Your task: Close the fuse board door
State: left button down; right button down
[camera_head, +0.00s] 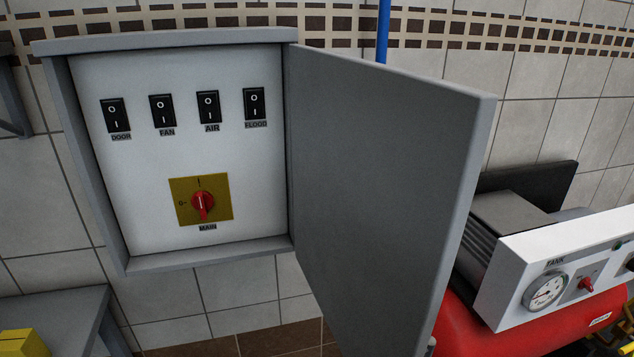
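The grey fuse board (83,150) is mounted on the tiled wall at the left and middle of the head view. Its door (385,190) is hinged on the right side of the box and stands wide open, swung out toward me and to the right. Inside is a white panel (130,185) with several black rocker switches labelled DOOR, FAN, AIR and FLOOD. Below them is a red MAIN rotary switch (203,203) on a yellow plate. Neither of my grippers shows in the head view.
A red tank (530,330) with a white gauge panel (515,270) stands at the right, partly behind the door. A grey bench (75,310) with a yellow object (20,343) is at the lower left. A blue pipe (383,30) runs up the wall.

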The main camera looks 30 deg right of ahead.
aim_at(387, 160)
jog(key=l, duration=0.7)
jog(key=k+l, duration=0.1)
jog(key=l, duration=0.6)
